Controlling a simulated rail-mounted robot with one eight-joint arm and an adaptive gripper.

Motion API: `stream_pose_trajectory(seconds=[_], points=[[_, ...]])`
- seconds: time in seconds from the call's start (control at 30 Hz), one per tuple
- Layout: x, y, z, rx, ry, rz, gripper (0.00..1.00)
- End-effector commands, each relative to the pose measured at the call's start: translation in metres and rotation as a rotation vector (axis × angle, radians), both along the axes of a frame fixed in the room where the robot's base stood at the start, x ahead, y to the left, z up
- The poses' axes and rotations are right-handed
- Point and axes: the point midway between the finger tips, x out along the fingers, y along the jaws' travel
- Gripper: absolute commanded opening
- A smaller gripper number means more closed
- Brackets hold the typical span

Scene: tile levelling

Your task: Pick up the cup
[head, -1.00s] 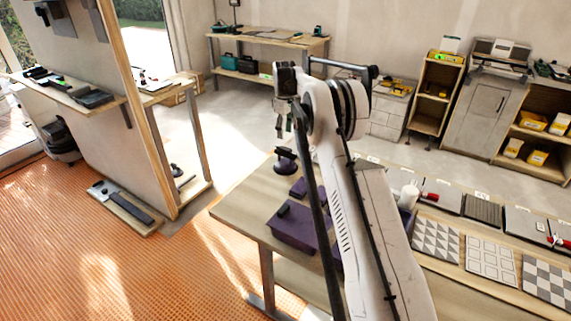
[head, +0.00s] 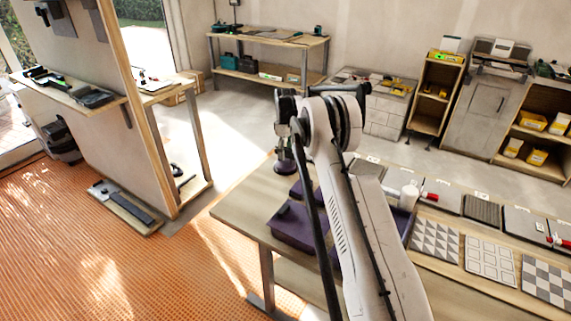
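A dark suction cup (head: 285,166) with a round base stands on the wooden table (head: 240,204), near its back left edge. My gripper (head: 283,148) hangs from the arm's end directly above it and overlaps its top in the picture. The fingers are small and partly merged with the dark shapes there, so I cannot tell whether they are open, shut or touching the cup.
A purple case (head: 291,231) sits on the table beside my arm. Patterned tile panels (head: 434,240) and grey panels (head: 482,210) line the right side. A wooden partition (head: 158,130) stands at left. The table's front left corner is clear.

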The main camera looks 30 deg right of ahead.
Motion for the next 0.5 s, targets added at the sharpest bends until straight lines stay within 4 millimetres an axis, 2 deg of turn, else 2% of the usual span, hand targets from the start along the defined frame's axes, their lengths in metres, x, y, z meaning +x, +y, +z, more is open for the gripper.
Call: stream_pose_trajectory(seconds=[0.1, 0.4, 0.5], points=[[0.0, 0.0, 0.0002, 0.0, 0.0, 0.0, 0.4], [0.0, 0.0, 0.0004, 0.0, 0.0, 0.0, 0.01], [0.0, 0.0, 0.0009, 0.0, 0.0, 0.0, 0.0]])
